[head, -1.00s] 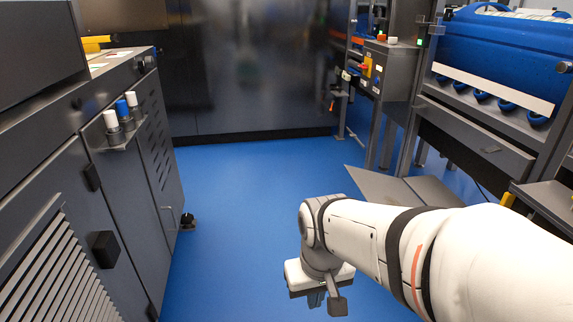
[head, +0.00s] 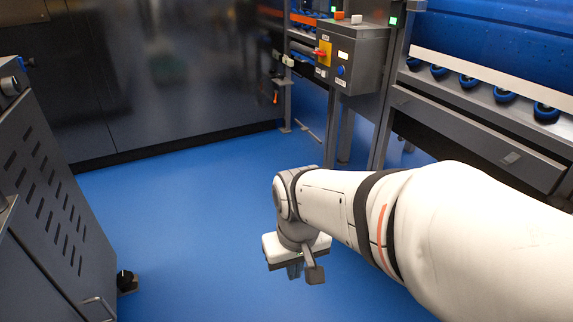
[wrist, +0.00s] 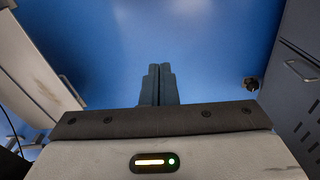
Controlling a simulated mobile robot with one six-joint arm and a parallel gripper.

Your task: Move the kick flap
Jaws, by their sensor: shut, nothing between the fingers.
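My gripper (head: 295,272) hangs low over the blue floor in the head view, pointing down, clear of the furniture around it. In the wrist view its two dark fingers (wrist: 160,70) are together with nothing between them. I cannot make out the kick flap in the head view now; my arm covers the low area beneath the drawer (head: 480,130) at right. A pale grey panel (wrist: 38,60) with a handle-like bar shows at the left of the wrist view; I cannot tell whether it is the flap.
A dark cabinet (head: 50,190) with a slotted side and a dark foot (head: 126,281) stands at left. A dark glossy wall (head: 150,80) closes the back. A control box (head: 345,60) is on the frame at right. The blue floor (head: 190,200) between is open.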

